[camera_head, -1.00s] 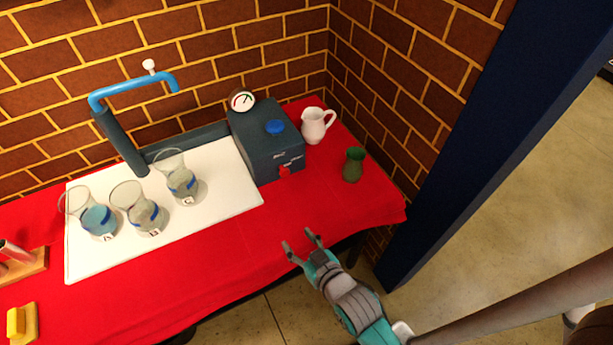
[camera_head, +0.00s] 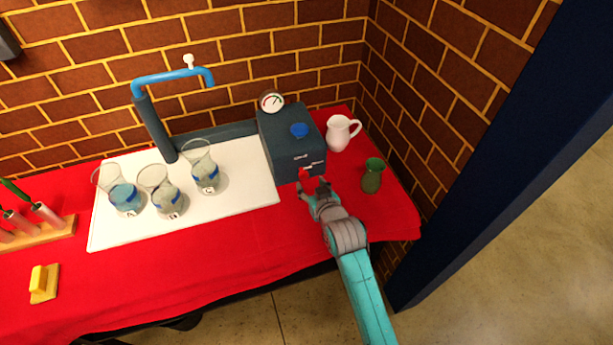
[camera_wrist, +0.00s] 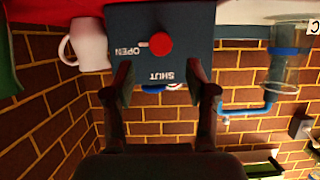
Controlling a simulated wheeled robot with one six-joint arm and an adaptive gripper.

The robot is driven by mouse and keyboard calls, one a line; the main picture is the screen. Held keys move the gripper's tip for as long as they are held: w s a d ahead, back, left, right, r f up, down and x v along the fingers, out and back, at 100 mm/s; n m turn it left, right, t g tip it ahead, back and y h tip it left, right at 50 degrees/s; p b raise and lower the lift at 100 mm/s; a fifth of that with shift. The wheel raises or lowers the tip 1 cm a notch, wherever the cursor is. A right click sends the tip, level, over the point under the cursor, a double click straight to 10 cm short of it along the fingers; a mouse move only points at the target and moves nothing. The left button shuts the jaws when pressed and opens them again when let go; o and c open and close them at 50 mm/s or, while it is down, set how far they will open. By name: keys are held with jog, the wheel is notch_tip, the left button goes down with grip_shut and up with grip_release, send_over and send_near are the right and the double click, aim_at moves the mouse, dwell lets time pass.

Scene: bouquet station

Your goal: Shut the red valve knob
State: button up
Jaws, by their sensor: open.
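The red valve knob (camera_head: 305,174) is on the front of the dark blue-grey box (camera_head: 281,143). In the wrist view, which is upside down, the round red knob (camera_wrist: 161,44) sits on the box face. A short white mark lies between it and the word OPEN; the word SHUT is printed on another side of it. My gripper (camera_head: 314,187) is at the box front, close to the knob. In the wrist view my gripper (camera_wrist: 160,80) is open, its two fingers apart with nothing between the tips. I cannot tell any contact.
A white jug (camera_head: 338,133) and green vase (camera_head: 373,176) stand right of the box. Several glass flasks (camera_head: 206,178) stand on the white board (camera_head: 240,189) at left, under a blue tap (camera_head: 176,76). A gauge (camera_head: 271,102) and blue cap (camera_head: 299,130) are on the box.

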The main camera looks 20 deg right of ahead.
aim_at(304, 175)
jog(key=x, duration=0.6)
jog(key=shift+w+f, duration=0.15)
jog(key=shift+w, duration=0.05)
grip_shut()
